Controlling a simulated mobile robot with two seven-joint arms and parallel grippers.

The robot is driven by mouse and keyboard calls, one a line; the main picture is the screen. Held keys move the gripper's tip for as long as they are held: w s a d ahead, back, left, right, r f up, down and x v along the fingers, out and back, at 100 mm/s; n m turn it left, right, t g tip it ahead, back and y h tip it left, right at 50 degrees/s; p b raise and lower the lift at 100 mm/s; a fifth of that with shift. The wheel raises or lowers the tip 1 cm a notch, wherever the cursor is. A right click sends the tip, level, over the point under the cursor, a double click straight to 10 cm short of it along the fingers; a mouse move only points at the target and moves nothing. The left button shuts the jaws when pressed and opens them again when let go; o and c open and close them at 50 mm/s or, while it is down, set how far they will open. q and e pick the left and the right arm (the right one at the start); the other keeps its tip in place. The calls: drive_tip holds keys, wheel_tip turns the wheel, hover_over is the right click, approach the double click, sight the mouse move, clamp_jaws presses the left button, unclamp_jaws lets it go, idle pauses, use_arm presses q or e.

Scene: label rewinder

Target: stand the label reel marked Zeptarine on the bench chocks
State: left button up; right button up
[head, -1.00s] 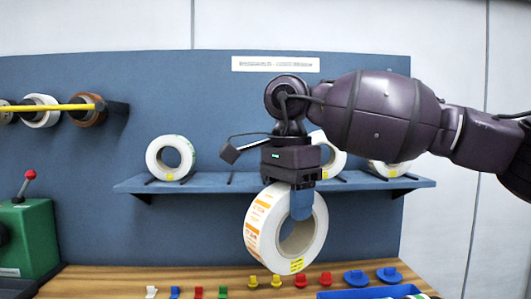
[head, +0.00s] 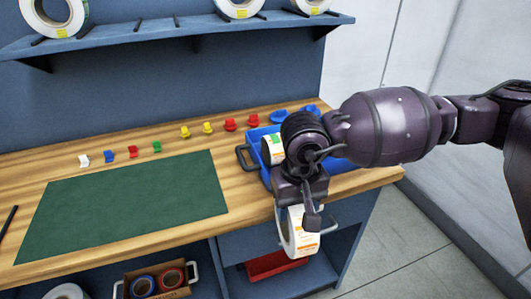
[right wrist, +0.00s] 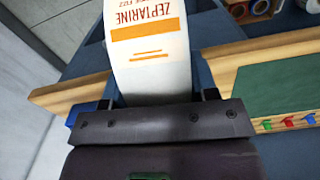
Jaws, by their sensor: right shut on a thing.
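The label reel marked Zeptarine (head: 298,240) is white with orange print, and its name reads upside down in the right wrist view (right wrist: 150,60). My right gripper (head: 307,220) is shut on this reel and holds it upright by its upper rim. In the head view it hangs at the bench's front edge, right of the green mat, with its top hidden by the gripper. I cannot tell any chocks for sure; small white, blue, red, green and yellow pieces (head: 157,147) stand in a row on the bench (head: 60,205). My left gripper is not in view.
A blue tray (head: 262,172) with another label roll (head: 272,150) lies behind my gripper. The green mat (head: 125,205) is bare. White reels (head: 54,16) stand on the blue shelf (head: 180,34). Below the bench are a cardboard box (head: 165,290) with rolls and a red bin (head: 275,265).

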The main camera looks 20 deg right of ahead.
drive_tip(key=f, duration=0.1)
drive_tip(key=s+d+f+n, duration=0.1)
drive_tip(key=f, duration=0.1)
drive_tip(key=shift+s+d, duration=0.15)
drive_tip(key=shift+a+f, duration=0.1)
drive_tip(key=shift+a, duration=0.35)
drive_tip(key=shift+d, duration=0.25)
